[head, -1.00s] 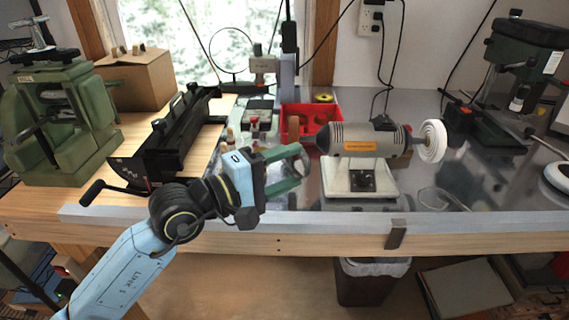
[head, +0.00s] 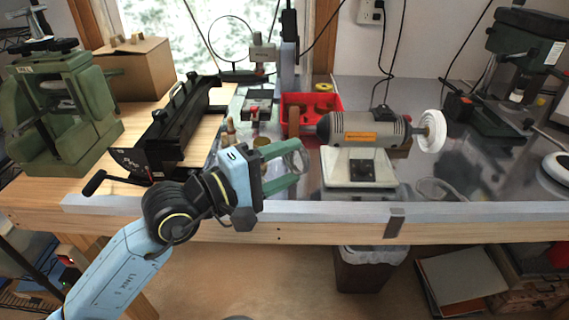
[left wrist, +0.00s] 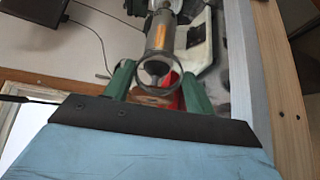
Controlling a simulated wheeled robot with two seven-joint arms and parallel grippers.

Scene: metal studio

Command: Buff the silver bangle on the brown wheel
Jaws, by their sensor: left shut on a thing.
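The silver bangle (head: 305,158) is a thin shiny ring, held at the fingertips of my left gripper (head: 292,163). In the left wrist view the bangle (left wrist: 138,82) sits upright between the two green fingers (left wrist: 160,80). The brown wheel (head: 293,122) is on the left end of the grey bench polisher (head: 352,131), and the bangle is in front of and below it in the head view. In the left wrist view the brown wheel (left wrist: 150,98) shows partly behind the bangle. I cannot tell whether they touch. My right gripper is out of view.
A white wheel (head: 431,131) is on the polisher's right end. A red bin (head: 325,100) stands behind the brown wheel. A black sheet bender (head: 170,130) and a green press (head: 55,120) stand left. The metal benchtop in front right is mostly clear.

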